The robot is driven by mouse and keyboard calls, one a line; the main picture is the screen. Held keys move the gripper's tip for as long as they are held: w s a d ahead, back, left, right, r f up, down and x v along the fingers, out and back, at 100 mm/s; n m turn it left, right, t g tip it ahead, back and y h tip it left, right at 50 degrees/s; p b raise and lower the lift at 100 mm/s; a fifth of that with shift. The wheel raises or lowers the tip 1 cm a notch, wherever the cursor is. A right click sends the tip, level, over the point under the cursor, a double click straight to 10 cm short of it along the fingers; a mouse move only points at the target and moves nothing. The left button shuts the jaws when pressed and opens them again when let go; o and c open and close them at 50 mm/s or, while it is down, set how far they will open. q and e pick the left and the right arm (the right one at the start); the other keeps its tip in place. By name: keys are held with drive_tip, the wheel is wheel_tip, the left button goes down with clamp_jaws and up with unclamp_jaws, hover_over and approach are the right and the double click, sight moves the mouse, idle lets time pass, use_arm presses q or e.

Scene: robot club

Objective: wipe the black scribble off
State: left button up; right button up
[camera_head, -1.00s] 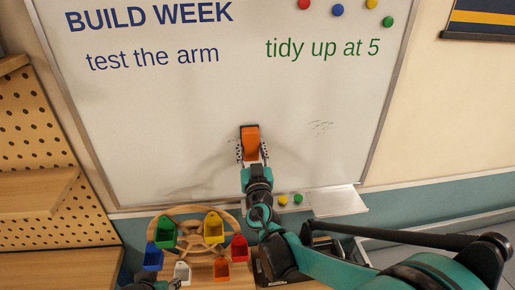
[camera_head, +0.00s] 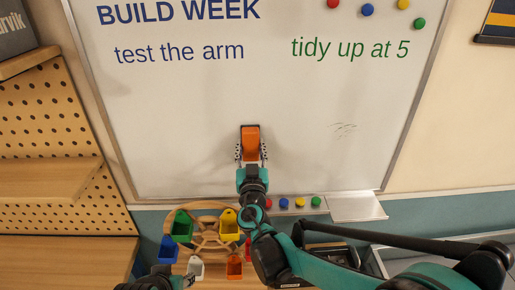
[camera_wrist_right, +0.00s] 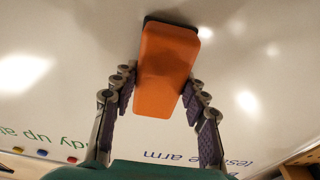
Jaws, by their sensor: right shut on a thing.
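My right gripper (camera_head: 251,150) is shut on an orange eraser (camera_head: 251,138) with a dark pad, held up at the whiteboard (camera_head: 200,100). The wrist view shows the eraser (camera_wrist_right: 165,70) between both fingers (camera_wrist_right: 160,92), its dark pad side at the board; I cannot tell if it presses on it. Faint, broken black scribble marks (camera_head: 345,129) show on the board, right of the eraser and apart from it. The board behind the eraser is hidden. Part of my left gripper (camera_head: 172,277) shows at the bottom edge, its fingers unclear.
Blue and green writing (camera_head: 180,52) and coloured magnets (camera_head: 367,10) are higher on the board. More magnets (camera_head: 299,202) and a ledge (camera_head: 357,207) are at its lower edge. A wooden wheel with coloured bins (camera_head: 205,232) stands below. Pegboard shelves (camera_head: 45,180) are at left.

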drive_tip(key=shift+a, duration=0.8)
drive_tip(key=shift+s, duration=0.1)
drive_tip(key=shift+s, duration=2.95)
drive_tip(key=s, duration=0.3)
drive_tip(key=shift+p, duration=0.35)
